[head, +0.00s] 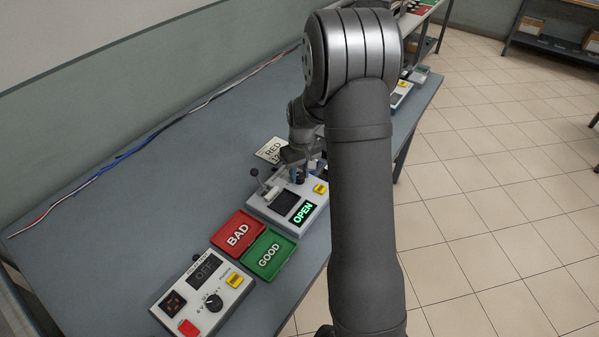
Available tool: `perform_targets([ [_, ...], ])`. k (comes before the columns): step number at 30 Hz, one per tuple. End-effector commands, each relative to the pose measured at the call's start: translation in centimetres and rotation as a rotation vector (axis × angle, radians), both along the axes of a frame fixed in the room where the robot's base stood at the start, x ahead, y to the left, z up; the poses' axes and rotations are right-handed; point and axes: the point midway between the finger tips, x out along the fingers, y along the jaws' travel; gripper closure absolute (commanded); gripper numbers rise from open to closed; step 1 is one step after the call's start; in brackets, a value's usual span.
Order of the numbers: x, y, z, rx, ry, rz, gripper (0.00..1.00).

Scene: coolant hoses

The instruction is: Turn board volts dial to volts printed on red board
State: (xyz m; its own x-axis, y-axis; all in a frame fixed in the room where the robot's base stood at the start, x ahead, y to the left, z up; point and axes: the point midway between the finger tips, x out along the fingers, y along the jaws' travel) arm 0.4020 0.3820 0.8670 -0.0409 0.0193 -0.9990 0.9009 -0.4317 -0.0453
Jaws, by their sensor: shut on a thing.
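My gripper (299,168) is at the grey unit (262,209) with a green "OPEN" display (302,212). It points down and is shut on a small dark thing (299,178) at the unit's back part; the arm and fingers hide most of it, so I cannot tell if it is a dial. A white card (270,150) reading "RED" lies behind the unit; its lower line is partly hidden. A black round dial (213,302) with a white pointer is on the nearer panel (240,297), whose display (204,267) reads "OFF". I cannot make out a red board.
A red "BAD" tray (218,240) and a green "GOOD" tray (285,242) lie between the two units. The unit has a lever (254,173) and a yellow button (320,188). Cables (130,152) run along the back edge. The left table (110,240) is clear.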

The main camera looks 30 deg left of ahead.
Motion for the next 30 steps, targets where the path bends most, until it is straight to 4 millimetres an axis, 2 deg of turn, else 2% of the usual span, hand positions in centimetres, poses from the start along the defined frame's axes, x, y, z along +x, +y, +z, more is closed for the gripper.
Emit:
perform_targets([
  [15, -0.07, -0.08, 0.01, 0.000, 0.001, -0.433, 0.93],
  [21, -0.07, -0.08, 0.01, 0.000, 0.001, -0.542, 0.93],
  [30, -0.07, -0.07, 0.02, 0.000, 0.000, -0.616, 0.93],
])
